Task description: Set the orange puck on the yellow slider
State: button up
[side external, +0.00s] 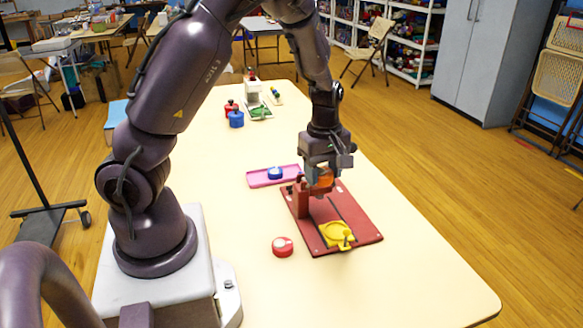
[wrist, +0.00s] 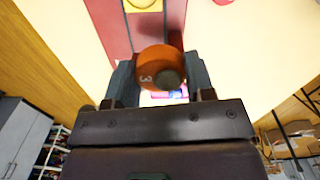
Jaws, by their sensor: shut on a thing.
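The orange puck (wrist: 155,62) is between my gripper's fingers in the wrist view, with a dark round spot and a pale mark on it. It also shows in the side external view (side external: 324,178). My gripper (side external: 321,175) is shut on it, above the far part of the red board. The yellow slider (side external: 337,234) lies at the near end of the red board (side external: 358,209), beside a dark slot, with a small upright knob. Part of it shows at the top of the wrist view (wrist: 142,3). My gripper is apart from the slider.
A red post (side external: 301,199) stands on the board near my gripper. A pink tray (side external: 259,180) with a blue puck (side external: 275,173) lies to the left. A red puck (side external: 282,247) sits left of the board. Blue and red items stand farther back. The near table is clear.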

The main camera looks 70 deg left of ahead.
jog(key=w+d, duration=0.3)
send_over(337, 233)
notch_tip(337, 233, down, 5)
jog(key=shift+f, duration=3.5)
jog(key=shift+f, duration=0.45)
jog(key=o, duration=0.6)
jog(key=shift+o, duration=0.2)
notch_tip(337, 233, up, 11)
jog(key=shift+s, duration=0.1)
